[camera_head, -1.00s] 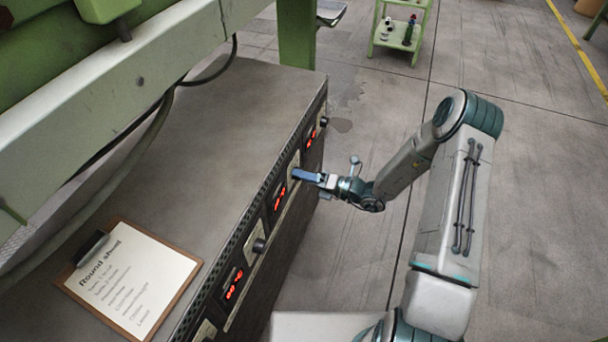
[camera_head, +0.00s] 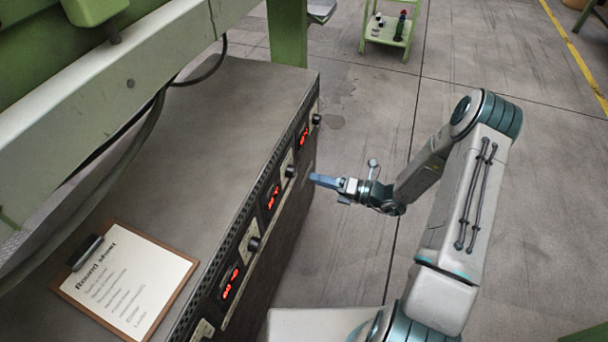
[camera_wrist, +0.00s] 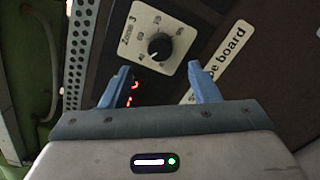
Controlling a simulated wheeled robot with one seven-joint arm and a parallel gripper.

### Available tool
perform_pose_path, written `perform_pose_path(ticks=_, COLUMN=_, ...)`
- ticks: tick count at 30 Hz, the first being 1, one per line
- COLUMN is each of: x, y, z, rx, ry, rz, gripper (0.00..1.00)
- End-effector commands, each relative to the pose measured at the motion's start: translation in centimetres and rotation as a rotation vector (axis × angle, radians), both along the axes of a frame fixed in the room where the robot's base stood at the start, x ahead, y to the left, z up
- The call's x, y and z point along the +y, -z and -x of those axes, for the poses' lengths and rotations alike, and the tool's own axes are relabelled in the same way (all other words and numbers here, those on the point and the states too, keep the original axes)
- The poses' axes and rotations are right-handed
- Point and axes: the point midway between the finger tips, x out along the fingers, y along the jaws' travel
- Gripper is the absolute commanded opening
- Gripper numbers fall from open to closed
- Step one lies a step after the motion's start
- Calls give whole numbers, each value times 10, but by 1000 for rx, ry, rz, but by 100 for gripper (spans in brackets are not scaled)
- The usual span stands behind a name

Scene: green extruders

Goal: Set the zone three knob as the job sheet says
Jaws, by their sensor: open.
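The zone three knob (camera_wrist: 160,46) is black and round, on a cream plate (camera_wrist: 143,18) marked "Zone 3" with a numbered scale. A light mark on the knob points to the lower left in the wrist view; the number beside it is too small to read surely. In the head view a black knob (camera_head: 291,171) sits just left of my gripper. My gripper (camera_wrist: 158,72) is open and empty, its blue fingers apart from the knob. It also shows off the panel in the head view (camera_head: 312,179). The job sheet (camera_head: 125,285), headed "Round sheet", lies on a clipboard; its lines are unreadable.
Other knobs, one far (camera_head: 317,119) and one near (camera_head: 254,244), sit along the panel with red displays (camera_head: 272,197). A "board" label (camera_wrist: 222,62) is beside the plate. A green machine frame overhangs the cabinet top (camera_head: 225,110).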

Motion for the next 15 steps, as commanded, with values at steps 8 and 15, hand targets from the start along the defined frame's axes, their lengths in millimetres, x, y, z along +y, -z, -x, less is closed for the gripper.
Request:
perform_pose_path(ticks=8, x=-49, y=0, z=18, rx=1, ry=1, rz=0, gripper=56)
perform_pose_path(ticks=15, x=-61, y=0, z=23, rx=2, ry=-2, rz=0, gripper=56)
